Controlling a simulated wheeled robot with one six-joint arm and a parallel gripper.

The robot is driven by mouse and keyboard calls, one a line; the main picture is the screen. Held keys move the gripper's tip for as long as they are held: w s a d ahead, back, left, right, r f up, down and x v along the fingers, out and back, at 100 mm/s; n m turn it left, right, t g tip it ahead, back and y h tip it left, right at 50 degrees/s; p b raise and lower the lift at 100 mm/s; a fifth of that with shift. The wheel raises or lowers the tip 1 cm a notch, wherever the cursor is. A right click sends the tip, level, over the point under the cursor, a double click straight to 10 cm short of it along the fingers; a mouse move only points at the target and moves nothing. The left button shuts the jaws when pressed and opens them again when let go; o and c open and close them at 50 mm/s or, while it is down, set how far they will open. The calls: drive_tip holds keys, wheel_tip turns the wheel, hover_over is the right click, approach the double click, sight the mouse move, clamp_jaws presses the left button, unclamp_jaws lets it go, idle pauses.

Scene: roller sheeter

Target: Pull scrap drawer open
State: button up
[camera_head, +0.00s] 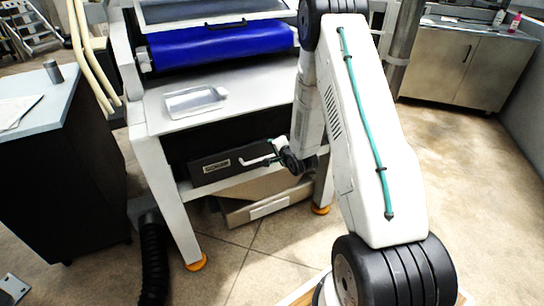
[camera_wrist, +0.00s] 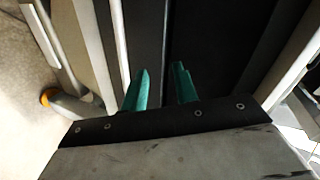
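The scrap drawer (camera_head: 215,166) has a dark front with a small label plate, under the white machine's table. Its front looks shut, level with the frame. A pale bar handle (camera_head: 258,161) sticks out at the front's right part. My gripper (camera_head: 272,147) is at the handle's right end; whether it touches the handle is unclear. In the wrist view my gripper (camera_wrist: 160,88) shows two green fingers apart, with a dark panel (camera_wrist: 146,35) beyond and nothing clearly held between them. My arm hides the drawer's right end.
A beige bin (camera_head: 275,198) sits below the drawer. A dark cabinet (camera_head: 65,175) and a black hose (camera_head: 153,255) stand left. Floor in front is free.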

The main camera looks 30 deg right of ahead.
sight(272, 156)
wheel_tip(272, 156, down, 7)
drive_tip(key=s+d+m+t, duration=0.1)
drive_tip(key=s+m+t, duration=0.1)
drive_tip(key=s+m, duration=0.1)
drive_tip(key=x, duration=0.8)
drive_tip(key=shift+d+r, duration=0.1)
drive_tip(key=shift+r, duration=0.05)
